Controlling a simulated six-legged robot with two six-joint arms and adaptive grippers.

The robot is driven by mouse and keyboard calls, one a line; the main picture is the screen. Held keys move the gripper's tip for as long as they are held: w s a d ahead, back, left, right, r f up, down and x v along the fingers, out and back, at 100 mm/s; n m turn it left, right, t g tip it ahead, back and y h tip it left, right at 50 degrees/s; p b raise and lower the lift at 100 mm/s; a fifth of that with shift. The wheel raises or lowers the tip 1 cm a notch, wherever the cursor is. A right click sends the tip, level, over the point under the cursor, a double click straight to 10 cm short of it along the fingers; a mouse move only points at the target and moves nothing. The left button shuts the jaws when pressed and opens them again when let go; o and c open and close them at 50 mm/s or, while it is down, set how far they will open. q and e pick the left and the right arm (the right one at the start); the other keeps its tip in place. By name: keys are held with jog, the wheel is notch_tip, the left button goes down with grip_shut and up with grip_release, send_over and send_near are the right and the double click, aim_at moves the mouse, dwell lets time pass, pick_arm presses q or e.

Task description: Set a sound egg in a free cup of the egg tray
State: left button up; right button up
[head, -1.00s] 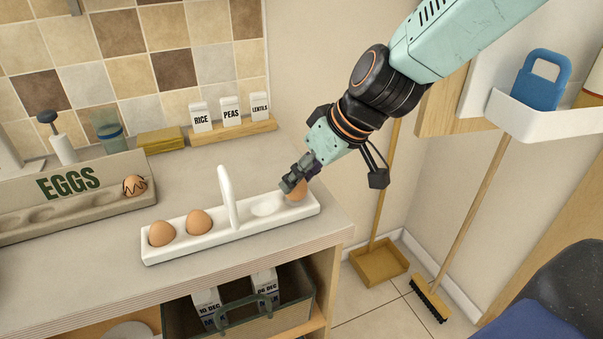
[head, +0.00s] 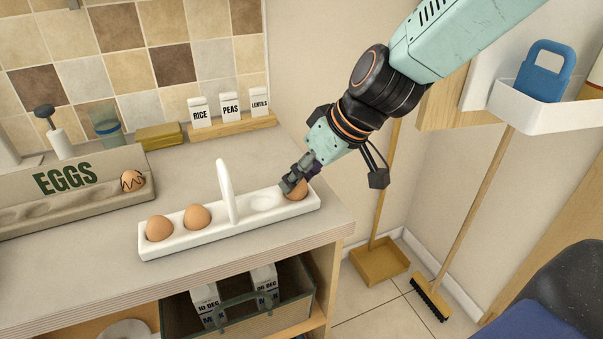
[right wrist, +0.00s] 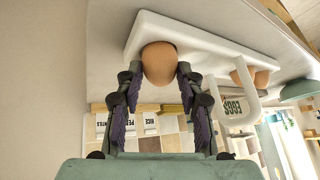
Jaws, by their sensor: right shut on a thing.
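The white egg tray (head: 180,242) with an upright handle stands on the counter. Two brown eggs sit in its left cups, the outer egg (head: 159,228) and the inner egg (head: 197,216). The cup (head: 264,200) just right of the handle is empty. My right gripper (head: 293,187) is shut on a brown egg (head: 297,193) at the tray's right-end cup. In the right wrist view this egg (right wrist: 159,63) is between the two fingers, against the tray (right wrist: 195,35). A cracked egg (head: 133,181) lies in the EGGS box (head: 75,205). My left gripper is not in view.
Canisters for rice, peas and lentils (head: 230,109) stand on a wooden shelf behind the tray. A glass (head: 104,125) and a yellow block (head: 159,135) are at the back. The counter's right edge is close to the tray. A crate (head: 240,300) with cartons is below.

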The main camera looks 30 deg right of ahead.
jog(key=shift+f+b, duration=0.45)
dwell(0.4)
jog(key=o, duration=0.7)
jog(key=shift+r, duration=0.1)
